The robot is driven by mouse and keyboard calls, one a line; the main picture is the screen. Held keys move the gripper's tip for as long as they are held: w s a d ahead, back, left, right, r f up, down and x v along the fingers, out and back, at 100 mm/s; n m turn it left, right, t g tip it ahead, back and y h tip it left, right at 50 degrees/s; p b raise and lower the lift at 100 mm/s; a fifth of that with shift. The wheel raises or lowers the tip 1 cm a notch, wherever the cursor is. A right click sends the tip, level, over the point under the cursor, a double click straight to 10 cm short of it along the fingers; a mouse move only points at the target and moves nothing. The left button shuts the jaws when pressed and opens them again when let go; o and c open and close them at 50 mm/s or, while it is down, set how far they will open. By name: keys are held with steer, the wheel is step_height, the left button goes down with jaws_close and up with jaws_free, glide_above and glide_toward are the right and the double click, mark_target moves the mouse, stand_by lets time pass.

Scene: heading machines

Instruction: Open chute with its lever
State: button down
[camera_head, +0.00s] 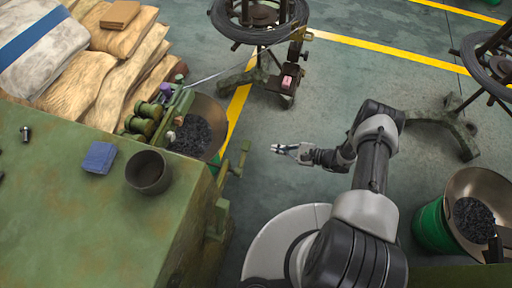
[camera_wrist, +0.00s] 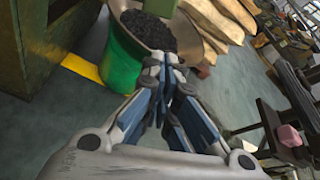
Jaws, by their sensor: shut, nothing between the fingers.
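My gripper (camera_head: 278,149) is shut and empty, pointing left over the floor beside the green machine (camera_head: 60,215). A small green upright part like a lever (camera_head: 242,158) sticks out from the machine's right side. It is left of my gripper, with a gap between them. I cannot tell for certain that it is the chute's lever. A metal pan of dark small pieces (camera_head: 192,136) is by the machine's far end. In the wrist view my shut fingers (camera_wrist: 165,62) overlap the pan (camera_wrist: 185,22) above a green drum (camera_wrist: 122,62). The chute is not clearly made out.
Wire coil stands (camera_head: 285,75) stand at the back and right. Another green drum (camera_head: 432,228) with a pan is at lower right. A cup (camera_head: 149,172) and a blue block (camera_head: 99,157) sit on the machine top. Sacks (camera_head: 110,80) lie at far left. Floor around my gripper is clear.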

steer(key=shift+s+a+f+m+t, duration=0.1)
steer(key=shift+s+f+m+t, duration=0.15)
steer(key=shift+f, duration=0.35)
steer(key=shift+s+f+m+t, duration=0.15)
steer(key=shift+s+f+m, duration=0.15)
steer(key=shift+f, duration=0.3)
steer(key=b+x, duration=0.3)
steer(key=x, duration=0.7)
steer(key=shift+s+a+r, duration=0.1)
steer(key=shift+s+r, duration=0.1)
steer(key=shift+r, duration=0.4)
steer(key=shift+s+a+r, duration=0.1)
steer(key=shift+s+r, duration=0.15)
steer(key=shift+r, duration=0.35)
steer(key=shift+s+a+r, duration=0.1)
steer(key=shift+s+r, duration=0.1)
steer(key=shift+r, duration=0.4)
steer(key=shift+s+d+r, duration=0.1)
